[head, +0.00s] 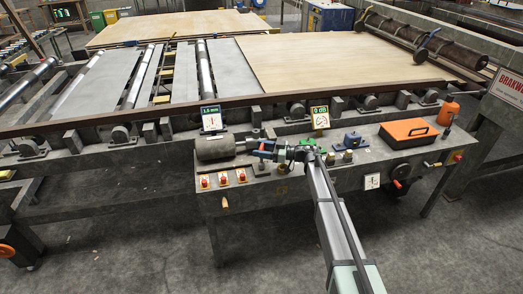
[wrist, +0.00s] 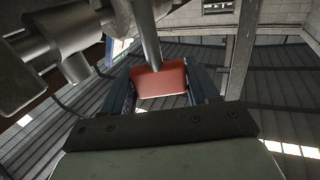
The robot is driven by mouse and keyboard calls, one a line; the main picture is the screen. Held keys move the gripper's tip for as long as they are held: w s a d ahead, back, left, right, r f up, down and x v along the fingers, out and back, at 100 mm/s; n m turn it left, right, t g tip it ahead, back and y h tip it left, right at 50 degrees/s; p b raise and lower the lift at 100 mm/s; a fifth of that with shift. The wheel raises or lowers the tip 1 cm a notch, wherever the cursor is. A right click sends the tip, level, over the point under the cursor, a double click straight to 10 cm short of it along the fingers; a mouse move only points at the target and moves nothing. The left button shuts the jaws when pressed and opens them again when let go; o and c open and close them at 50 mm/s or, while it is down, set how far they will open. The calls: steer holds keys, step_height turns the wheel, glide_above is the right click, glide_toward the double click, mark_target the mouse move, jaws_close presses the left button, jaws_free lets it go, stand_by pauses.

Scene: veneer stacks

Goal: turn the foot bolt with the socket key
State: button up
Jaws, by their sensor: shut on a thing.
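In the wrist view my gripper (wrist: 160,88) is shut on a red block-shaped grip with a grey round shaft, which I take to be the socket key (wrist: 165,78). The shaft runs up past the top edge of the picture, so its far end is out of view. In the head view my gripper (head: 268,153) is at the front bench, just right of a grey motor-like cylinder (head: 215,148). The key is too small to make out there. I cannot pick out the foot bolt in either view, nor tell whether the key touches it.
Grey cylindrical metal parts (wrist: 60,40) are close at the upper left of the wrist view. On the bench, an orange case (head: 408,131), a blue device (head: 353,138) and an orange bottle (head: 448,112) stand to the right. Red switches (head: 223,179) line its front. Veneer sheets (head: 330,62) lie behind.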

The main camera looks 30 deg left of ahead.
steer(key=shift+r, duration=1.1)
stand_by(1.9)
steer(key=shift+r, duration=2.4)
